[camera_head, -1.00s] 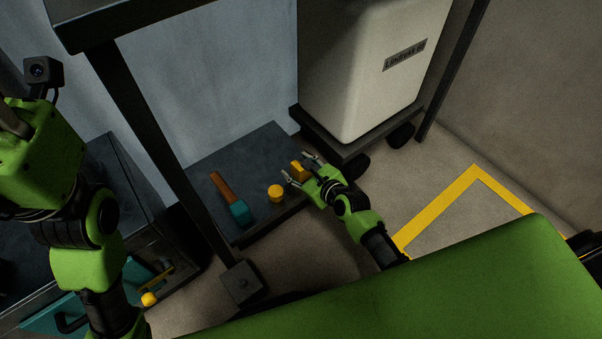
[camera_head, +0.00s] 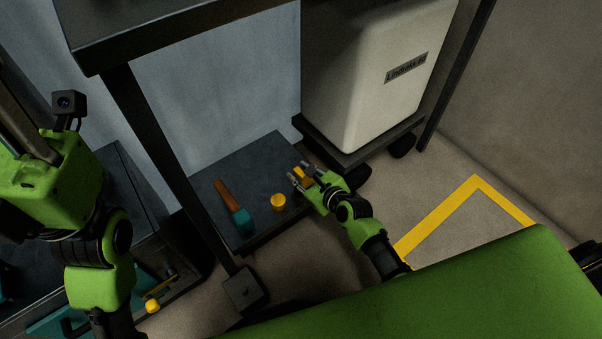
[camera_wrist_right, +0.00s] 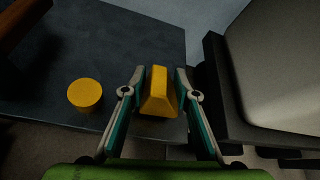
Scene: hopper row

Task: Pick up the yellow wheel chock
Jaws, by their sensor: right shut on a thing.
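The yellow wheel chock (camera_wrist_right: 158,95) is a wedge-shaped block between the fingers of my right gripper (camera_wrist_right: 160,82) in the right wrist view. The fingers are shut on its two sides. In the head view the chock (camera_head: 300,173) shows as a small yellow patch between the fingertips of my right gripper (camera_head: 301,174), over the right part of the low dark platform (camera_head: 265,150). I cannot tell whether the chock touches the platform. My left gripper's fingers do not show clearly; its green arm is at the left of the head view.
A yellow cylinder (camera_head: 278,202) and a hammer-like tool with a teal head (camera_head: 242,221) lie on the platform left of my right gripper. A white hopper (camera_head: 375,80) on a dark wheeled base (camera_head: 345,155) stands close on the right. A dark post (camera_head: 175,160) rises at left.

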